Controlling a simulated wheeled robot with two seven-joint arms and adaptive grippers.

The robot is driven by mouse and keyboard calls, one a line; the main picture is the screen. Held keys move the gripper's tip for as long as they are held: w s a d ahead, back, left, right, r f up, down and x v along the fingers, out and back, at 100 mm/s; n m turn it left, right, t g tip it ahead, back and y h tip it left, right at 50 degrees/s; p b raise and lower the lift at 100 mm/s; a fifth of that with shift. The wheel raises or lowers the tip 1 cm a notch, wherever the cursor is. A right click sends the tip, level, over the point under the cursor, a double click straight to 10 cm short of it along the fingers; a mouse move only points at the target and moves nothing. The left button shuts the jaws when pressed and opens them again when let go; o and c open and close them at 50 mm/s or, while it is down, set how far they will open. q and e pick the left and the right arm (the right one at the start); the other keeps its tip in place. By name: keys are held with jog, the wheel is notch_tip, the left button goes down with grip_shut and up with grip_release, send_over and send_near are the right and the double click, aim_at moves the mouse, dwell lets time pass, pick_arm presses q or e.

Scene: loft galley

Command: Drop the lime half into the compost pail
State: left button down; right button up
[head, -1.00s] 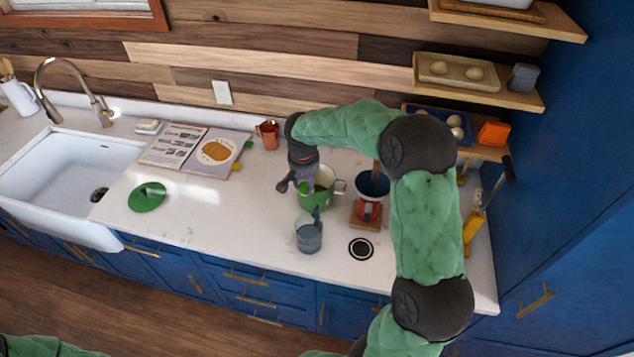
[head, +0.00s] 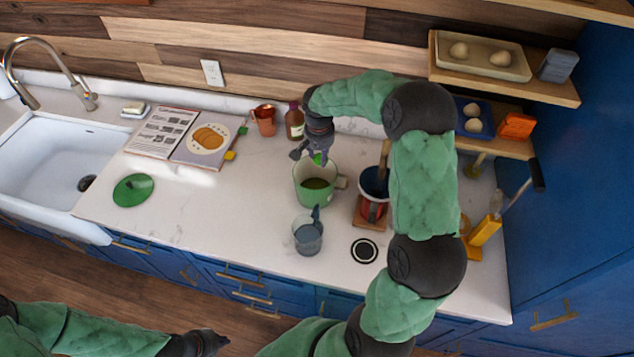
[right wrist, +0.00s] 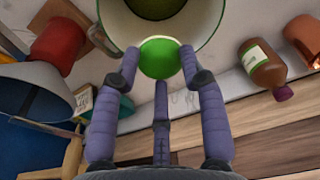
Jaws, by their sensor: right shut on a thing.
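The compost pail (head: 304,192) is a green, open-topped pot with a pale inside and dark contents, upright on the counter. It also shows at the top of the right wrist view (right wrist: 205,12). My right gripper (head: 319,158) is at the pail's far rim, pointing down, its fingers shut on the green lime half (right wrist: 159,57). In the right wrist view the lime half sits between the fingertips, overlapping the pail's mouth. Only a sliver of it shows in the head view. My left gripper (head: 212,342) is low at the front, away from the counter; its fingers are unclear.
A green lid (head: 133,190) lies left on the counter. A blue-grey cup (head: 307,237) stands in front of the pail, and a dark-mouthed pot (head: 374,184) on a wooden block stands right. A brown bottle (head: 294,122) and copper mug (head: 264,120) stand behind.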

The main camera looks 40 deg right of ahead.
aim_at(320, 164)
jog(key=shift+s+a+f, duration=0.1)
jog(key=shift+f, duration=0.4)
jog(key=shift+f+b, duration=1)
jog(key=shift+f, duration=0.95)
jog(key=o, duration=1.2)
jog(key=r, duration=0.4)
jog(key=a+r, duration=0.1)
jog(key=r, duration=0.3)
jog(key=s+r, duration=0.1)
jog(key=r, duration=0.3)
jog(key=shift+a, duration=0.2)
